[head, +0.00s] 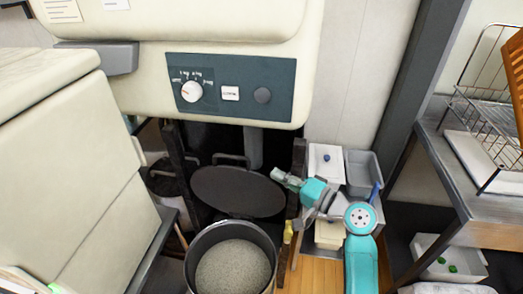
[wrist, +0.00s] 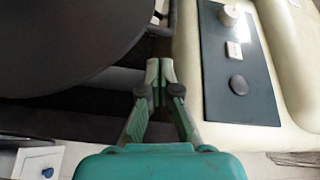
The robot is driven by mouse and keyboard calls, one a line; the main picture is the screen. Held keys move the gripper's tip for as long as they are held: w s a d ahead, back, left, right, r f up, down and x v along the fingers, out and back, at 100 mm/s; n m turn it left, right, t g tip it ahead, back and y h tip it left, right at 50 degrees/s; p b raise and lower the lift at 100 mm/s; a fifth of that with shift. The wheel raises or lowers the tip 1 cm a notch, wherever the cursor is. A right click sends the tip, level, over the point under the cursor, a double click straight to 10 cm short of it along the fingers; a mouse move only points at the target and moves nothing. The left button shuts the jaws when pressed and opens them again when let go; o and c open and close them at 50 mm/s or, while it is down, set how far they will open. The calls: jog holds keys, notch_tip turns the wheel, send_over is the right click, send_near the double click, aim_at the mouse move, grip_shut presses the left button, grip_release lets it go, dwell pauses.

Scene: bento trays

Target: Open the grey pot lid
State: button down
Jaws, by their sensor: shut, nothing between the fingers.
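The grey pot (head: 271,247) stands at the lower middle of the head view, its mouth open and pale grainy contents showing inside. Its dark round lid (head: 238,190) is tilted up behind the pot, clear of the mouth. A bar handle shows at the lid's top edge. In the wrist view the lid (wrist: 70,40) fills the upper left as a dark disc. My gripper (head: 279,175) is just right of the lid's upper edge in the head view. In the wrist view my gripper (wrist: 160,71) is shut and empty, its fingertips together beside the lid; contact cannot be told.
A cream machine with a dark control panel (head: 231,90) hangs above the lid. Dark posts flank the lid. White and grey bins (head: 361,172) stand on the right. A metal table (head: 470,190) with a wire rack is at far right. A cream cabinet fills the left.

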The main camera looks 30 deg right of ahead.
aim_at(251, 173)
jog(key=w+a+r+m, duration=0.1)
jog(key=w+a, duration=0.2)
jog(key=w, duration=0.5)
jog(key=shift+w+a+r+t, duration=0.2)
jog(key=shift+a+r+t, duration=0.1)
jog(key=shift+r, duration=0.1)
jog(key=shift+s+a+f, duration=0.25)
jog(key=shift+s+a, duration=0.55)
jog(key=shift+s, duration=0.3)
jog(key=shift+s+a+f, duration=0.2)
jog(key=shift+s+a, duration=0.6)
jog(key=shift+s, duration=0.3)
